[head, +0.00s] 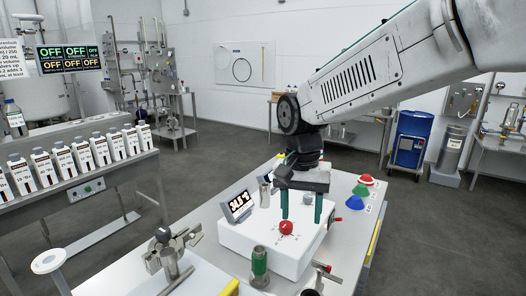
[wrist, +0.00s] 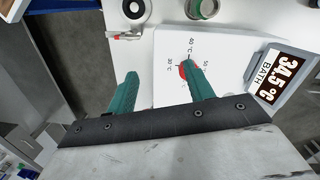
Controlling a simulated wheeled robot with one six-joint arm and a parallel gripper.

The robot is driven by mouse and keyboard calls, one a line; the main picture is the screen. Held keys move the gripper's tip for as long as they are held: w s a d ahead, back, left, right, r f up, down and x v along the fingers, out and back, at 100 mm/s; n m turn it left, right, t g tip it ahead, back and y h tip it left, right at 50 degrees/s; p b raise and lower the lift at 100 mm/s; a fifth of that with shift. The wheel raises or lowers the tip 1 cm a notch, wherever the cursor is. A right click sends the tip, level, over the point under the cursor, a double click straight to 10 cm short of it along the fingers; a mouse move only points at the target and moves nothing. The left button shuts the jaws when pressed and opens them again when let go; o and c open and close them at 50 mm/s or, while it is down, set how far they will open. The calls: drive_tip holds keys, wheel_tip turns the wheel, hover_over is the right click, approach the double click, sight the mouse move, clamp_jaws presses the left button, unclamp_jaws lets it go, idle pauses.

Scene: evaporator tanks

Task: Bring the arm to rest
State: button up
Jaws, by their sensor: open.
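My gripper (head: 303,208) points down over the white bath unit in the head view. Its two green fingers are apart with nothing between them. In the wrist view my gripper (wrist: 158,85) also shows open, with one finger partly covering the red knob. My arm comes in from the upper right and bends down to the gripper. The white bath unit (head: 262,243) carries a red knob (head: 286,227) with a temperature scale around it. I cannot tell whether a fingertip touches the unit.
A green cylinder (head: 259,264) and a red-handled valve (head: 326,270) stand in front. Bottles (head: 62,160) line the left shelf.

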drive_tip(key=s+d+n+t, duration=0.1)
drive_tip(key=s+d+n, duration=0.1)
drive_tip(key=s+d, duration=0.6)
drive_tip(key=s+d+r+n+t, duration=0.1)
drive_tip(key=s+d, duration=0.8)
drive_tip(key=s, duration=0.5)
drive_tip(key=shift+s+d+r+n, duration=0.3)
drive_tip(key=shift+s+n, duration=0.1)
